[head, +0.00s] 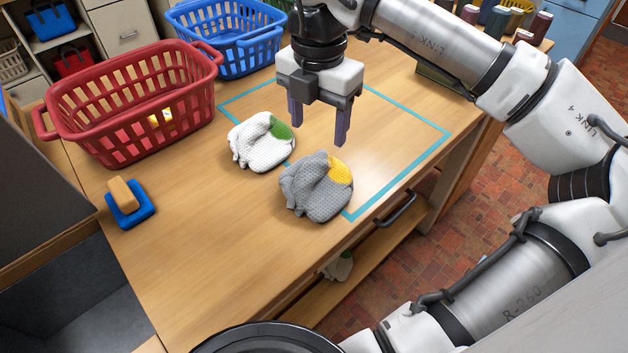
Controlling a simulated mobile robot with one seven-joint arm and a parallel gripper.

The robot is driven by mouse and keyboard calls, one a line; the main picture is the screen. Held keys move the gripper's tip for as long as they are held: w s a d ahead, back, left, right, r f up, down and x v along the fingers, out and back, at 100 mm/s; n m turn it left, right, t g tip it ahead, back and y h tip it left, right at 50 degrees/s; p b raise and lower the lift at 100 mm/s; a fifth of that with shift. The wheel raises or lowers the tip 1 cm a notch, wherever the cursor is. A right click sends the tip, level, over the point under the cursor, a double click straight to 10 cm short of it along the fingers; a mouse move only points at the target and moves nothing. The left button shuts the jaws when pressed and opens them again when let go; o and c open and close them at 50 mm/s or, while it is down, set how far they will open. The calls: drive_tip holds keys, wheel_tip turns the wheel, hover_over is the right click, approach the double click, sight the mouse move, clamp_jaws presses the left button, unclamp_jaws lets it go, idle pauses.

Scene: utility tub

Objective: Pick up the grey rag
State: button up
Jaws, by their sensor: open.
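The grey rag (312,190) lies bunched on the wooden counter, with a yellow patch at its upper right. My gripper (318,135) points down above the counter, above and behind the grey rag in the picture. Its two purple fingers are apart with nothing between them. The fingertips do not touch the grey rag.
A red basket (135,115) stands at the left, holding something small and yellow-white. A blue basket (228,45) stands at the back. A brown block on a blue holder (130,208) lies front left. Several bottles (498,20) stand back right. The teal outlined area (405,130) is mostly clear.

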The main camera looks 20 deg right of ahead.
sight(313, 161)
wheel_tip(313, 161, down, 4)
drive_tip(key=shift+w, duration=0.1)
drive_tip(key=shift+w+a+f+p, duration=0.15)
drive_tip(key=shift+f+p, duration=0.35)
drive_tip(key=shift+f, duration=0.9)
drive_tip(key=shift+w+a+f+p, duration=0.1)
drive_tip(key=shift+f+p, duration=0.4)
drive_tip(key=shift+f, duration=0.85)
drive_tip(key=c, duration=1.3)
